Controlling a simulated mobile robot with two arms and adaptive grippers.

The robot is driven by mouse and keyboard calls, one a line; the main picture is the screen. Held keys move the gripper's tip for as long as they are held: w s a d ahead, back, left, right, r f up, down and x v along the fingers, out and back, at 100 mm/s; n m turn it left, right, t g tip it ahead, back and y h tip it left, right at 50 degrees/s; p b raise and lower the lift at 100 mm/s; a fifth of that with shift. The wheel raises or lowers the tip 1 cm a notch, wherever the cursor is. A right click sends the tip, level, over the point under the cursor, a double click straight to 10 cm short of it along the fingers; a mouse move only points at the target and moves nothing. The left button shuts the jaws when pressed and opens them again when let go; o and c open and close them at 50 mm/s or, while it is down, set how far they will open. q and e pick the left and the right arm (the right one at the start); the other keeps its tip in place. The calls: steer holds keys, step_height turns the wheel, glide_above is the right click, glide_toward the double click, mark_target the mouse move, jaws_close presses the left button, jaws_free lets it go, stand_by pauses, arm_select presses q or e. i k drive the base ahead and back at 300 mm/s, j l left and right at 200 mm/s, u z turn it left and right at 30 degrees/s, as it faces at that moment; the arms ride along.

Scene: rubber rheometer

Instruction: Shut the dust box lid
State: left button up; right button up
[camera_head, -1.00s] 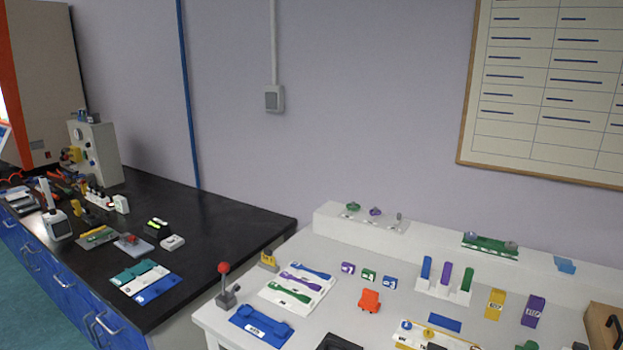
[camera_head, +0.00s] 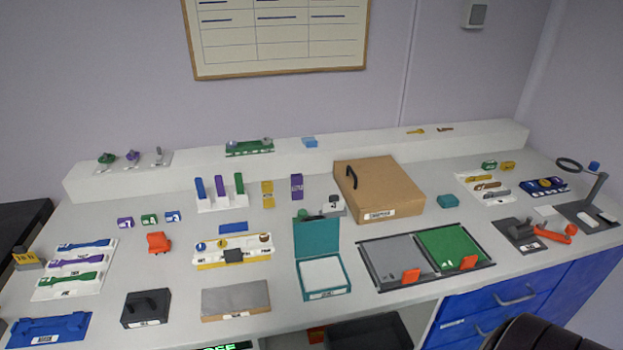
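A teal box (camera_head: 325,293) stands open near the front middle of the white bench. Its lid (camera_head: 318,238) is raised upright at the back edge, and a white surface shows inside. It is the only box in view with a raised lid; its label is too small to read, so I cannot confirm it is the dust box. A large brown box (camera_head: 378,188) with a black handle sits behind it to the right and looks closed. Neither of my grippers is in view.
A tray with grey and green panels (camera_head: 450,246) and orange tabs lies right of the teal box. A grey-topped block (camera_head: 236,299) and a black box (camera_head: 146,308) lie to its left. A green item (camera_head: 303,214) stands close behind the raised lid.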

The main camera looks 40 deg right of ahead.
mark_target(310, 239)
steer(key=z, duration=1.25)
steer(key=i+l+u, duration=0.15)
steer(key=l, duration=0.2)
steer(key=i+l+u, duration=0.1)
steer(key=l, duration=0.25)
steer(key=l+u, duration=0.15)
steer(key=l, duration=0.2)
steer(key=i, duration=0.05)
